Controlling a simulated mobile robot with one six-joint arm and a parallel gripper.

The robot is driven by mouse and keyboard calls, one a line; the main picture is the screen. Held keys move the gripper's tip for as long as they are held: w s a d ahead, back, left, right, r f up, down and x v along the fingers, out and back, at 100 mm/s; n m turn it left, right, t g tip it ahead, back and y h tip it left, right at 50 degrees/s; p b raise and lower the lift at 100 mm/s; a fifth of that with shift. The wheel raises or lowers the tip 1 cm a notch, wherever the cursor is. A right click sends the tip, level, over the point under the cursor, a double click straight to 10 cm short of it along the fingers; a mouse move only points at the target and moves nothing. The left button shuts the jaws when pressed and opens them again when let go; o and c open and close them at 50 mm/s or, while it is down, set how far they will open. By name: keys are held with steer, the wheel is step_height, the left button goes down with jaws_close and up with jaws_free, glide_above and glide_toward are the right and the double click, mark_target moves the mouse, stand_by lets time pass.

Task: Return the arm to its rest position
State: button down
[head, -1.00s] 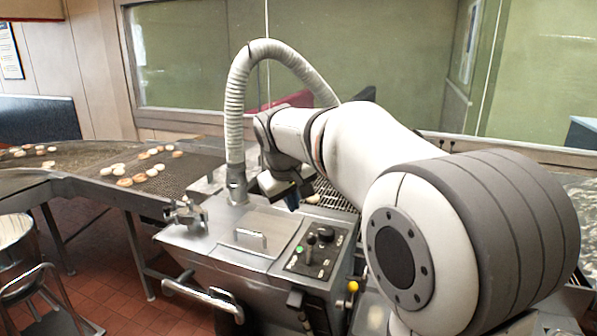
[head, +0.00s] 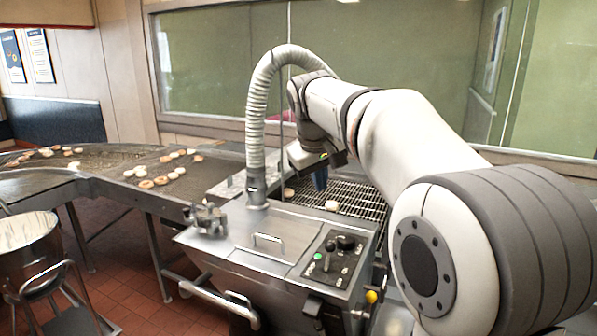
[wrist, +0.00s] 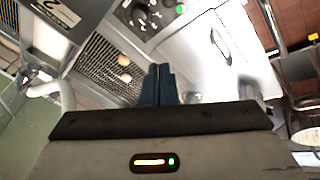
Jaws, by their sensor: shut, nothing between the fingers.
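My gripper (head: 319,180) is at the end of my raised white arm, above the wire grid conveyor (head: 358,204) behind the grey glazing machine. In the wrist view the two dark blue fingers of my gripper (wrist: 160,78) are together with nothing between them. The grid and the machine's metal top (wrist: 185,50) show beyond the fingers, apart from them. The arm is bent and touches nothing that I can see.
The glazing machine (head: 290,226) has a lid handle, a control panel (head: 333,258) and a ribbed hose (head: 256,130) close left of my wrist. Donuts (head: 160,181) lie on the left conveyor. A metal pot (head: 27,240) stands at lower left. A window is behind.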

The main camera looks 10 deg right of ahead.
steer(key=s+d+f+m+y+b, duration=0.1)
steer(key=s+f+m, duration=0.1)
steer(key=s+f, duration=0.8)
steer(key=s+d+f+m+g+y+b, duration=0.1)
steer(key=s+f+m, duration=0.1)
steer(key=s+f, duration=0.8)
steer(key=s, duration=0.8)
steer(key=shift+s+d+f, duration=0.3)
steer(key=shift+s+f, duration=0.05)
steer(key=shift+s, duration=0.05)
